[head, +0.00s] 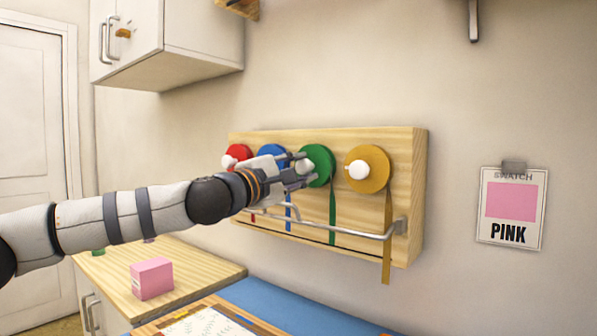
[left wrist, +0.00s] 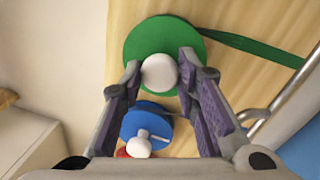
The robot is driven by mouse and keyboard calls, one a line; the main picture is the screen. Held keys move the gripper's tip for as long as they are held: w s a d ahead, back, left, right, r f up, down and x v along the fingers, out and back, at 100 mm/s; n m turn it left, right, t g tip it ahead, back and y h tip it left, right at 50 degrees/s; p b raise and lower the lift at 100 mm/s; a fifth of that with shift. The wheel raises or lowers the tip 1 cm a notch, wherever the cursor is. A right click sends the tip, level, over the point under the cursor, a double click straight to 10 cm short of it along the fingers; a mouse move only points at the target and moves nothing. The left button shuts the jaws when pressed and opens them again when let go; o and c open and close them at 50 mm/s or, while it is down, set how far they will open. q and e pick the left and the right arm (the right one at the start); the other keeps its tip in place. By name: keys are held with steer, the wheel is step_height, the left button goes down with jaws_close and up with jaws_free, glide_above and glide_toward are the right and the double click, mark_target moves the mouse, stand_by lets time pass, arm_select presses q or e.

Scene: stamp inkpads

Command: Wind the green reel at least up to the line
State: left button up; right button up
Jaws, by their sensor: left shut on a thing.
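The green reel (head: 322,163) is mounted on a wooden wall board (head: 345,241) between the blue and yellow reels. Its green ribbon (head: 332,215) hangs down the board to about the dark line (head: 300,240) near the bottom; the exact end is hard to tell. My left gripper (head: 304,166) reaches in from the left and is shut on the white knob of the green reel. In the left wrist view the white knob (left wrist: 159,72) sits between the two fingertips, in front of the green disc (left wrist: 190,45). My right gripper is not in view.
A blue reel (head: 270,154), a red reel (head: 236,153) and a yellow reel (head: 377,180) share the board. A metal rail (head: 350,234) runs across its lower front. A pink box (head: 152,278) stands on the counter. A pink swatch card (head: 512,208) hangs at right.

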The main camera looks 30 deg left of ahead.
arm_select(q)
steer(key=shift+r+n, duration=0.2)
steer(key=shift+n, duration=0.7)
steer(key=o, duration=1.1)
steer(key=shift+c, duration=0.2)
steer(key=shift+o, duration=0.5)
steer(key=shift+w+d, duration=0.1)
steer(key=shift+f, duration=0.1)
steer(key=s+f, duration=0.1)
steer(key=s, duration=1.1)
steer(key=shift+a+f, duration=0.2)
steer(key=shift+f, duration=0.05)
